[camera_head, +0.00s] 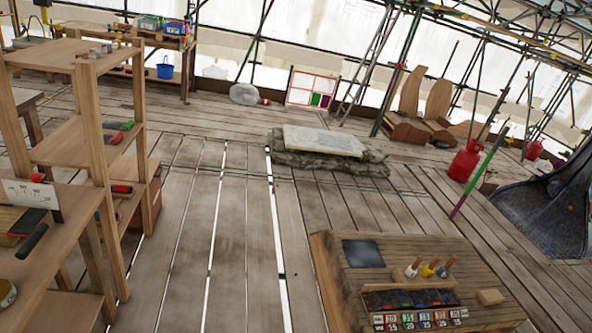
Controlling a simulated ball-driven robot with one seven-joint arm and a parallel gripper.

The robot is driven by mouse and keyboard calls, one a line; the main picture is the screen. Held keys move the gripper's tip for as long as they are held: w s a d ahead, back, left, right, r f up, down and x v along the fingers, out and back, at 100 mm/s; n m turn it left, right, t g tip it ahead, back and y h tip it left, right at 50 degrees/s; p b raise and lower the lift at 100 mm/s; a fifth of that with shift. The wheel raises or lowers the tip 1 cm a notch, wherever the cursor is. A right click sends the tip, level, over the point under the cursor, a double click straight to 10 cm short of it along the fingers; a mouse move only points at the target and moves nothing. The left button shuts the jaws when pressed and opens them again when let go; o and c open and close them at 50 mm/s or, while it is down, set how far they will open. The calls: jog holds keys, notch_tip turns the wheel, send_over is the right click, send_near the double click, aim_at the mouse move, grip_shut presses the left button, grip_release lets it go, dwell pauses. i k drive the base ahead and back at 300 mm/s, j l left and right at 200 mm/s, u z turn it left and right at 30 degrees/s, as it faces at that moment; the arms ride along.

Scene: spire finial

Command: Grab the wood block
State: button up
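A small, light tan wood block (490,297) lies on a low plank-topped wooden bench (335,285) at the lower right of the head view. It sits near the bench's right side, right of a dark tray of items (408,299). Its top and near faces show, and nothing covers it. My gripper is not in view, so I cannot see whether it is open or shut.
Brushes (428,270) and a dark slate square (362,254) share the bench. Wooden shelving (85,130) with tools stands at left. A slab on sacks (322,142) lies mid-floor. A red gas bottle (464,163) stands right. Planked floor (230,240) is clear.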

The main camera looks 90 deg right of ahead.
aim_at(488, 297)
jog(key=z, duration=4.2)
jog(key=i+j+z, duration=0.2)
jog(key=i, duration=0.55)
jog(key=i+j+z, duration=0.2)
jog(key=i, duration=0.55)
jog(key=i+j+z, duration=0.2)
jog(key=i, duration=0.5)
jog(key=i+j+z, duration=0.2)
jog(key=i+j, duration=0.3)
jog(key=i, duration=0.2)
jog(key=i+j+z, duration=0.2)
jog(key=i+j, duration=0.4)
jog(key=i+l, duration=0.05)
